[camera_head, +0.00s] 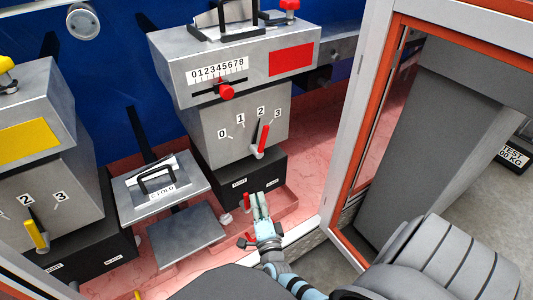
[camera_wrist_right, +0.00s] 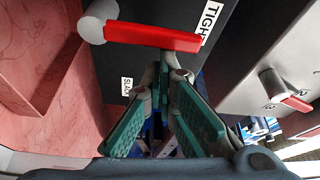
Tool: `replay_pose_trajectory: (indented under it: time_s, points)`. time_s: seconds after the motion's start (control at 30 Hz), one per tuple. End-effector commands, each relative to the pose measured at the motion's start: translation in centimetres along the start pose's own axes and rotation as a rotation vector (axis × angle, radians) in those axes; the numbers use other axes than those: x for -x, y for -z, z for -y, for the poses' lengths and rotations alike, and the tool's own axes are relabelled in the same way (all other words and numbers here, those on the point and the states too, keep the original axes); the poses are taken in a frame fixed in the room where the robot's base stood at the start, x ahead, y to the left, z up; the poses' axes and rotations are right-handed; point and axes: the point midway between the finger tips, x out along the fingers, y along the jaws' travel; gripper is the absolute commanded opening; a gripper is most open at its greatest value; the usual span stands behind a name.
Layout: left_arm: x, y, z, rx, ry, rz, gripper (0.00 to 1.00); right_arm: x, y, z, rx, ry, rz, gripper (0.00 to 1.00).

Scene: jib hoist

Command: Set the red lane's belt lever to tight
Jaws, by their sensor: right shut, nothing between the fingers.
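The red lane's machine (camera_head: 240,105) bears a red plate (camera_head: 291,60). Its red belt lever (camera_head: 247,202) is low on the black base, by two small labels. In the right wrist view the red lever (camera_wrist_right: 152,37) runs from a pale round hub, and its free end lies at the TIGHT label (camera_wrist_right: 210,22). The SLACK label (camera_wrist_right: 127,87) is lower, away from that end. My right gripper (camera_head: 259,195) is shut and empty, just beside the lever; its fingertips (camera_wrist_right: 165,72) are close to the lever, and I cannot tell if they touch. My left gripper is not in view.
The red dial lever (camera_head: 262,140) sits above, between 2 and 3; a red slider knob (camera_head: 227,92) is higher. A yellow-marked machine (camera_head: 40,150) and a grey plate (camera_head: 178,238) stand left. An orange-edged frame (camera_head: 365,140) stands close on the right.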

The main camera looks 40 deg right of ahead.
Motion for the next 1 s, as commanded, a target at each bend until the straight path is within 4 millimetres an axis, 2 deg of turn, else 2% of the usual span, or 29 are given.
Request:
replay_pose_trajectory:
  time_s: [0.17,0.4,0.6,1.0]
  points:
    - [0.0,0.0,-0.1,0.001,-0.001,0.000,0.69,-0.1,0.2,1.4,-0.002,0.001,-0.001,0.00]
    - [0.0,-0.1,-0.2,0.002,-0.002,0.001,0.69,-0.4,1.1,6.3,-0.005,0.004,-0.002,0.00]
    - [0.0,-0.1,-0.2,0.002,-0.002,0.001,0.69,-0.6,1.7,9.2,-0.004,0.003,-0.002,0.00]
    - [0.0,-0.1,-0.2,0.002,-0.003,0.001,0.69,-0.6,1.8,9.8,0.000,0.001,0.000,0.00]
